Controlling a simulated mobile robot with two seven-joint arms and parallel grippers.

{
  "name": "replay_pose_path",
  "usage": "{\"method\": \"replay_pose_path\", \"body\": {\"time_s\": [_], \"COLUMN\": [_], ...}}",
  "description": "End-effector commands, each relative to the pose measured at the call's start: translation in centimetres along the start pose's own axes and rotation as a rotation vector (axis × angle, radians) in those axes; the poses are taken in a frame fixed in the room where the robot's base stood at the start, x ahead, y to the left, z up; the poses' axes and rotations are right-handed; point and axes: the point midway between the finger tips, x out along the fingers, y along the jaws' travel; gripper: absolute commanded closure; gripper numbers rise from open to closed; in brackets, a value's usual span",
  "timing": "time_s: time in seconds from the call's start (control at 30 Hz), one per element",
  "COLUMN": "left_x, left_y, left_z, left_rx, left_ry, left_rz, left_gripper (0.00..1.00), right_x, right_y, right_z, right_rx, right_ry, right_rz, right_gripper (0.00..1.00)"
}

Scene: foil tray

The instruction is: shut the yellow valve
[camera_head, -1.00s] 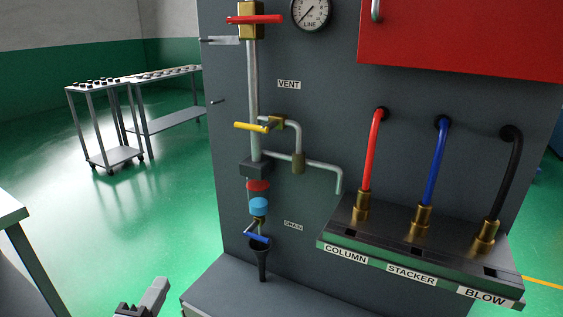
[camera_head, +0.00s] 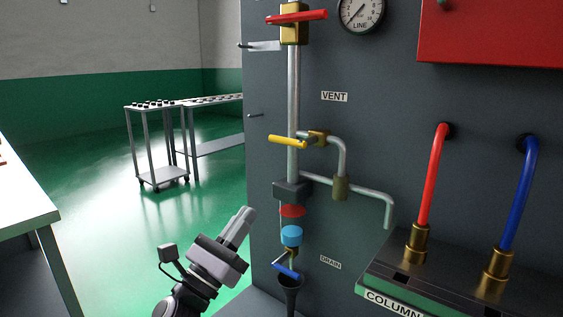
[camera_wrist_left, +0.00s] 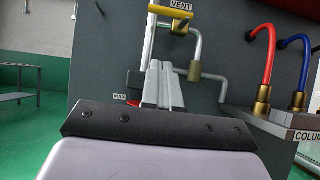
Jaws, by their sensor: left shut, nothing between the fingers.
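The yellow valve handle (camera_head: 287,140) sits on a brass body (camera_head: 318,137) on the branch pipe, left of and below the VENT label (camera_head: 334,96). The lever points left, roughly level, across the front of the vertical pipe. In the left wrist view the yellow handle (camera_wrist_left: 168,12) shows near the top, beyond the fingers. My left gripper (camera_head: 240,225) is shut and empty, pointing up and right. It is below and left of the yellow handle, apart from it. In the left wrist view the closed fingers (camera_wrist_left: 160,85) show at centre. My right gripper is not in view.
A red lever (camera_head: 297,18) is at the top of the pipe. A blue lever (camera_head: 286,270) and a drain funnel (camera_head: 289,288) are below. Red (camera_head: 432,180) and blue (camera_head: 519,190) hoses stand at right. A white-topped table (camera_head: 25,205) is at left. Open floor lies behind my gripper.

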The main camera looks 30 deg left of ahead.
Motion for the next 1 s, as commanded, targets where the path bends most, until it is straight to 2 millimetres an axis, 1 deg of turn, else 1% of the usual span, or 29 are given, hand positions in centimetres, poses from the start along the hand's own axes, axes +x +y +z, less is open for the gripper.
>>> {"method": "replay_pose_path", "body": {"time_s": [0.17, 0.27, 0.37, 0.8, 0.9, 1.0], "left_x": [0.1, 0.8, 2.1, 10.3, 11.4, 12.1], "left_y": [0.0, 0.0, 0.0, 0.0, 0.0, 0.0], "left_z": [0.0, 0.1, 0.2, 0.3, 1.4, 2.1], "left_rx": [-0.003, -0.004, -0.004, -0.005, -0.004, -0.004], "left_ry": [0.000, 0.000, -0.002, -0.001, 0.000, 0.001], "left_rz": [0.001, 0.000, -0.002, 0.000, -0.001, 0.000], "left_gripper": [1.00, 1.00, 1.00, 1.00, 1.00, 1.00], "right_x": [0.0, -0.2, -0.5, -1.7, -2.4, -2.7], "right_y": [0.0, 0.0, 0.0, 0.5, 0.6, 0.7], "right_z": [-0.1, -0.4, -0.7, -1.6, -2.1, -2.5], "right_rx": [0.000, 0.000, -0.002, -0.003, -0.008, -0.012], "right_ry": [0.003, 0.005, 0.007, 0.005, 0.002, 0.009], "right_rz": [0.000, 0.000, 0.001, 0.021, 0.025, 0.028], "right_gripper": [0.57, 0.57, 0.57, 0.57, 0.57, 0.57]}}
